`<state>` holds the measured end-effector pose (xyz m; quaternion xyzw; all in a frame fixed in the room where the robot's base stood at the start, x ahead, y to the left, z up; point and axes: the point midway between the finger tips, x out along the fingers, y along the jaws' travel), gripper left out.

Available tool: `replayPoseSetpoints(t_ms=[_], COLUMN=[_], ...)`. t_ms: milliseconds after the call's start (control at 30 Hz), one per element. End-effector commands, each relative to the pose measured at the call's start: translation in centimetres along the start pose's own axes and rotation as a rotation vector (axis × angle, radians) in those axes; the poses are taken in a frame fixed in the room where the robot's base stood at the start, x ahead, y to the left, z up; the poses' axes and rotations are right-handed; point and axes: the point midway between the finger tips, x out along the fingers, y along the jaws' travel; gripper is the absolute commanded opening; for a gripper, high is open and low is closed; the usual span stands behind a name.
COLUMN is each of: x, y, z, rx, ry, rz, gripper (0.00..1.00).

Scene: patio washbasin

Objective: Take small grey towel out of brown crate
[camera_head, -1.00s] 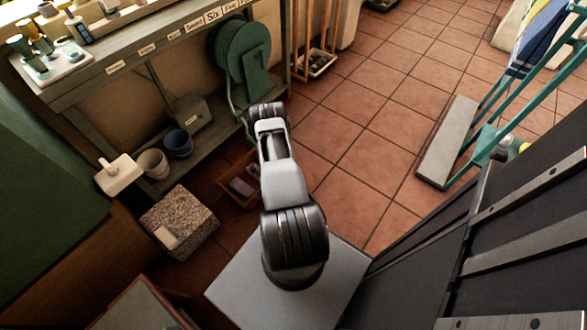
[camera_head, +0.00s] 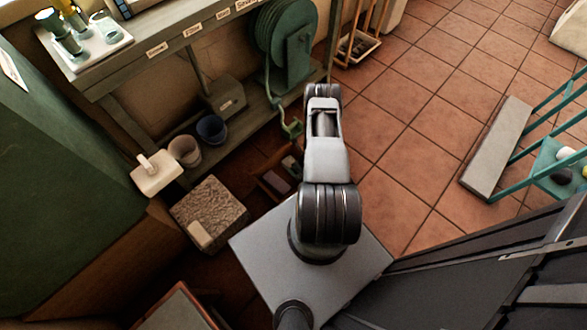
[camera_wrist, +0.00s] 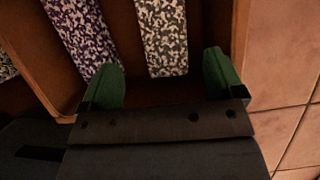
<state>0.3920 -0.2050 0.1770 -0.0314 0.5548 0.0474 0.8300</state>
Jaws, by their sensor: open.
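The brown crate (camera_wrist: 116,32) fills the upper part of the wrist view, and part of it shows beside my arm in the head view (camera_head: 262,194). Inside lies a grey-and-white speckled towel (camera_wrist: 163,32), folded into a narrow strip. A purple-and-white speckled strip (camera_wrist: 84,38) lies to its left. My gripper (camera_wrist: 163,82) is open, with green fingertips spread wider than the grey towel, near its lower end. Nothing is between the fingers. I cannot tell the fingertips' height above the towel. My gripper is hidden in the head view.
Tiled floor (camera_head: 405,130) is free right of my arm. A speckled block (camera_head: 210,212), a dark blue pot (camera_head: 211,129) and a green hose reel (camera_head: 285,45) stand left of it. A shelf unit (camera_head: 110,80) runs along the wall. A teal-legged rack stands at right.

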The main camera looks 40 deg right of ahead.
Motion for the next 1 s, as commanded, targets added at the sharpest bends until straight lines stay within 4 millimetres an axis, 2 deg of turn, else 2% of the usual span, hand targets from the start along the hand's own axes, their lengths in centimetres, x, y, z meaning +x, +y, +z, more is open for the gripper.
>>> replayPoseSetpoints(t_ms=[33, 200, 467, 800, 1000], x=[1.4, 3.5, 4.9, 9.2, 9.7], y=[-0.2, -0.6, -0.6, -0.4, -0.5], z=[-0.3, -0.5, -0.4, -0.1, 0.0], rx=[0.003, 0.014, 0.014, 0.01, 0.012], ry=[0.0, -0.001, 0.001, 0.001, 0.0], rz=[-0.002, -0.007, -0.007, -0.005, -0.006], gripper=[0.92, 0.94, 0.94, 0.94, 0.94])
